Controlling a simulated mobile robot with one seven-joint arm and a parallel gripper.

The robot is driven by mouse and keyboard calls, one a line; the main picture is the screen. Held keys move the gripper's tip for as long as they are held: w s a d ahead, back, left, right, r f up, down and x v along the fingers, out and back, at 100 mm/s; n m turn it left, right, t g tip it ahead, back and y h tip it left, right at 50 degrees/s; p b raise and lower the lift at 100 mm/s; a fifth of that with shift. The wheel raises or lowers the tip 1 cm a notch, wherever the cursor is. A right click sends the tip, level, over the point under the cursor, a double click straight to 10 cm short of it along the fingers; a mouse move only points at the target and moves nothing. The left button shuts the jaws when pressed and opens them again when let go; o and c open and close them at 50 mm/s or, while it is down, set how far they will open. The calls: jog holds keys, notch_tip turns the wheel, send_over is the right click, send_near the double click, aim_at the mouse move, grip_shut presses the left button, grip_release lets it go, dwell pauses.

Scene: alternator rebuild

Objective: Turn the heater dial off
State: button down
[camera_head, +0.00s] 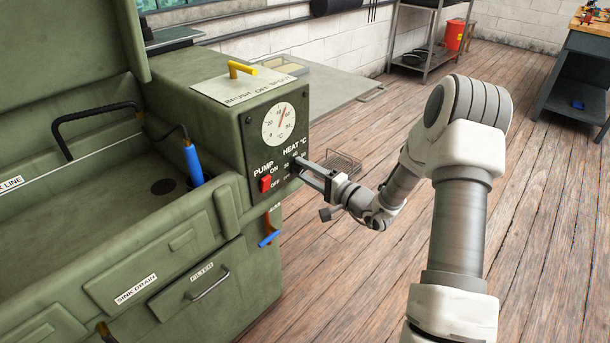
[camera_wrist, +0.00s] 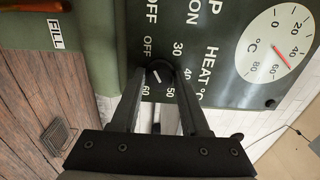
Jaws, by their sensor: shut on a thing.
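The heater dial is a small black knob with a white mark, under the HEAT °C label on the green washer's control panel (camera_head: 282,120). In the wrist view the dial (camera_wrist: 157,76) sits between my fingertips, ringed by OFF, 30, 40, 50 and 60. Its white mark is slanted; I cannot tell which end points to a setting. My gripper (camera_head: 303,163) reaches the panel from the right and is shut on the dial. In the head view the fingers largely hide the dial.
A red pump switch (camera_head: 266,183) is just left of the dial. A round temperature gauge (camera_head: 279,124) is above it. A blue-handled lever (camera_head: 269,238) hangs below the panel. A wire basket (camera_head: 343,162) lies on the floor behind my gripper.

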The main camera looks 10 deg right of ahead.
dwell(0.4)
jog(key=shift+c, duration=2)
grip_release()
jog(key=p+v, duration=0.2)
jog(key=v, duration=1.5)
jog(key=shift+s, duration=0.15)
jog(key=shift+r, duration=0.15)
